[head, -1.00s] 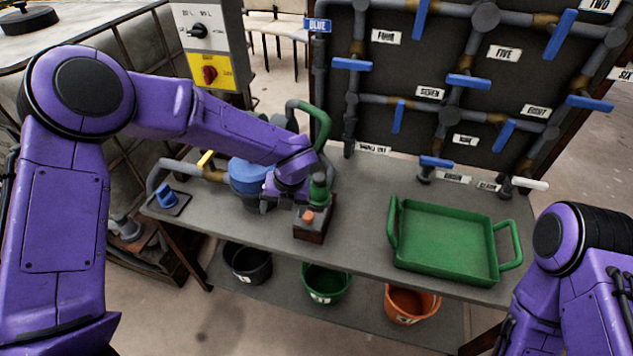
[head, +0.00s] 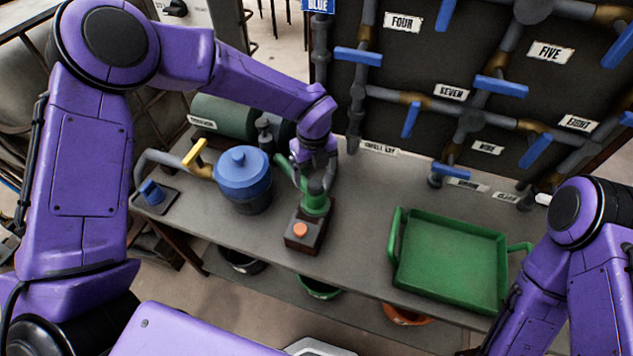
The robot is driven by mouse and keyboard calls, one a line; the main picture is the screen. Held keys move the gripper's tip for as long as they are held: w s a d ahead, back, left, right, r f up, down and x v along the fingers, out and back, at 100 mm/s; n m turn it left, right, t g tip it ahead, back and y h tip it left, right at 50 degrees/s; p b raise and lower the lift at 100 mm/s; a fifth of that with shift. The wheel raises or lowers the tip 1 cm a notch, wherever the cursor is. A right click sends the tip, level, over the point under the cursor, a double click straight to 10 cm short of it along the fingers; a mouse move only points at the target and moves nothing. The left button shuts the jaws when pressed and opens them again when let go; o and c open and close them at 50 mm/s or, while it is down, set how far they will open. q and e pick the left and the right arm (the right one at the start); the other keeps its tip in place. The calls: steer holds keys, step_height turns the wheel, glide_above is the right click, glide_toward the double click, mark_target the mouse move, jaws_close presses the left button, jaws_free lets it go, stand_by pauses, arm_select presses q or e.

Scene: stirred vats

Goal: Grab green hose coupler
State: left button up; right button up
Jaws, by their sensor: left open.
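The green hose coupler (head: 316,205) stands upright at the dark brown block with an orange button (head: 303,233), near the middle of the bench. My left gripper (head: 317,184) is open and points down over the coupler, its fingers around or beside the upper part; I cannot tell whether they touch it. A piece of green hose (head: 286,172) shows just left of the gripper, and the rest is hidden behind my wrist. My right arm is at the right edge, and its gripper is not in view.
A blue-lidded pot (head: 243,178) stands left of the block, with a yellow-handled valve (head: 195,153) beside it. A green tray (head: 452,258) is on the right. A panel of pipes with blue handles (head: 472,122) rises behind. The bench between block and tray is clear.

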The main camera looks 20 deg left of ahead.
mark_target(314, 193)
arm_select(q)
steer(key=f+p, duration=0.1)
steer(key=f, duration=0.4)
steer(key=s+f+p, duration=0.1)
steer(key=f, duration=0.1)
steer(key=shift+s+d+f+p, duration=0.1)
steer(key=shift+d+f+p, duration=0.15)
steer(key=shift+p, duration=0.1)
steer(key=shift+f, duration=0.3)
steer(key=c, duration=1.1)
steer(key=shift+r, duration=0.1)
